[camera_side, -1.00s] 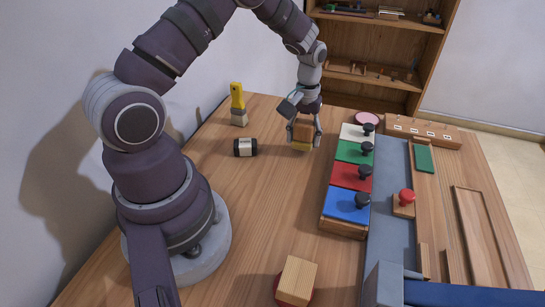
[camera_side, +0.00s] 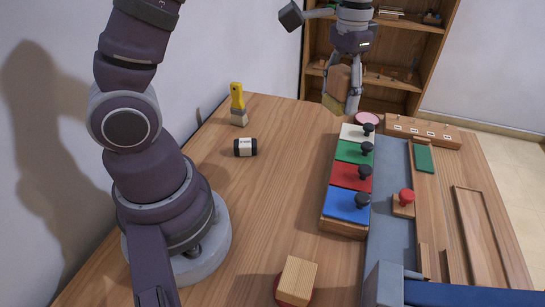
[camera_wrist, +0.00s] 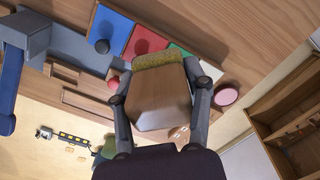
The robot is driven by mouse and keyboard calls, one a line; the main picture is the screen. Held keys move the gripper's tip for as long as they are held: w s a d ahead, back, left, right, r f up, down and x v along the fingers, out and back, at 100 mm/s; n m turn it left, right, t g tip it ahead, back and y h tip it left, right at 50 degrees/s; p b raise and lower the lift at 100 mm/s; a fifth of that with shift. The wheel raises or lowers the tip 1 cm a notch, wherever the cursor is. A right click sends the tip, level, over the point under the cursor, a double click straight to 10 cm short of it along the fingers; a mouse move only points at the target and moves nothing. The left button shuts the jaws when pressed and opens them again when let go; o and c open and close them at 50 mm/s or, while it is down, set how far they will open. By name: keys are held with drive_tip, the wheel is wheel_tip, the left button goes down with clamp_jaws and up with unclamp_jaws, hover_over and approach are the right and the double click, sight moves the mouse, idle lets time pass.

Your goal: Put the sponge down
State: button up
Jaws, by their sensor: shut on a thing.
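The sponge (camera_side: 338,84) is a tan wood-coloured block with a yellow pad on its lower side. My gripper (camera_side: 341,92) is shut on it and holds it in the air, slightly tilted, above the far part of the table. In the wrist view the sponge (camera_wrist: 160,95) sits between both fingers, with its yellow-green pad (camera_wrist: 158,60) at the upper edge. In the side view the sponge appears just left of a pink disc (camera_side: 367,119); the disc also shows in the wrist view (camera_wrist: 226,96), to the right of the fingers.
A row of coloured keys with black knobs (camera_side: 350,178) stands right of centre. A wooden block (camera_side: 298,280) sits on a dark red disc in front. The table's middle (camera_side: 275,195) is clear.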

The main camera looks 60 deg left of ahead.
sight(302, 152)
drive_tip(key=a+f+n, duration=0.7)
drive_tip(key=a+n, duration=0.2)
drive_tip(key=a, duration=0.1)
drive_tip(key=f, duration=0.6)
drive_tip(key=w+f, duration=0.1)
drive_tip(key=f, duration=0.3)
drive_tip(key=shift+d, duration=0.2)
drive_tip(key=shift+s, duration=0.1)
drive_tip(key=o, duration=1.1)
drive_tip(key=shift+f, duration=0.1)
drive_tip(key=shift+o, duration=0.2)
